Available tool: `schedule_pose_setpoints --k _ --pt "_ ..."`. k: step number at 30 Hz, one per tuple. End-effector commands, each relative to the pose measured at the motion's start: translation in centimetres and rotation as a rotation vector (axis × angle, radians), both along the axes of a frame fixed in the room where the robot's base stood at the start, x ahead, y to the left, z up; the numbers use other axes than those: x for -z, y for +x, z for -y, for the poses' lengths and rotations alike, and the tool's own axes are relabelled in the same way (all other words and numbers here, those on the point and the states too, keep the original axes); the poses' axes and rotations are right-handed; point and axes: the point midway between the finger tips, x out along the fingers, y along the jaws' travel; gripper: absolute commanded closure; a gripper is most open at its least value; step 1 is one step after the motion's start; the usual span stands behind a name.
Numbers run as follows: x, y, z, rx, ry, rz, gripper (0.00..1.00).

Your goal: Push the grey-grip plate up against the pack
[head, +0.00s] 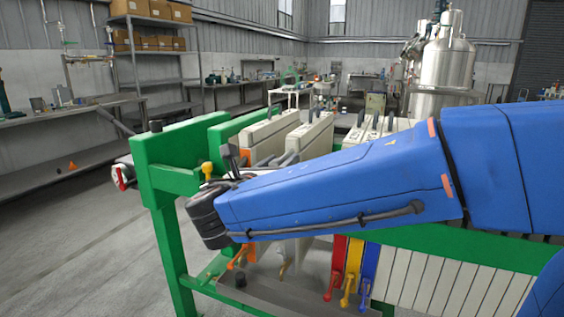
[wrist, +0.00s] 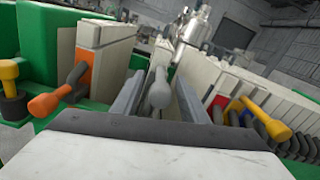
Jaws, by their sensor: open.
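The grey-grip plate (head: 311,136) is a pale upright plate standing apart in the green frame. In the wrist view its grey grip (wrist: 158,93) lies between the two fingers of my gripper (wrist: 160,88). The fingers are open, one on each side of the grip; whether either touches it I cannot tell. In the head view my blue arm hides my fingers and the grip. The pack (wrist: 232,72) is a row of pale plates to the right, with red, yellow and blue patches on its near ones; it also shows in the head view (head: 452,285). A gap separates it from the grey-grip plate.
An orange-patched plate (wrist: 106,40) with an orange grip (wrist: 58,99) stands to the left of my gripper. A yellow knob (head: 207,168) sits on the green frame (head: 165,180) at the left. Benches and steel tanks (head: 447,62) stand farther back.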

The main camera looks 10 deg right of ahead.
Motion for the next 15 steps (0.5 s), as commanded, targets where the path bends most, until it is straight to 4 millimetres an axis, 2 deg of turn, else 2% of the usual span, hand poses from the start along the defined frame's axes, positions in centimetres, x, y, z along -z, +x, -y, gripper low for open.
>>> schedule_pose_setpoints --k 13,14,15 --pt "0.00 0.71 0.43 0.000 0.000 0.000 0.60" --pt "0.00 0.71 0.43 0.000 0.000 0.000 0.62" --pt "0.00 0.71 0.43 0.000 0.000 0.000 0.72"
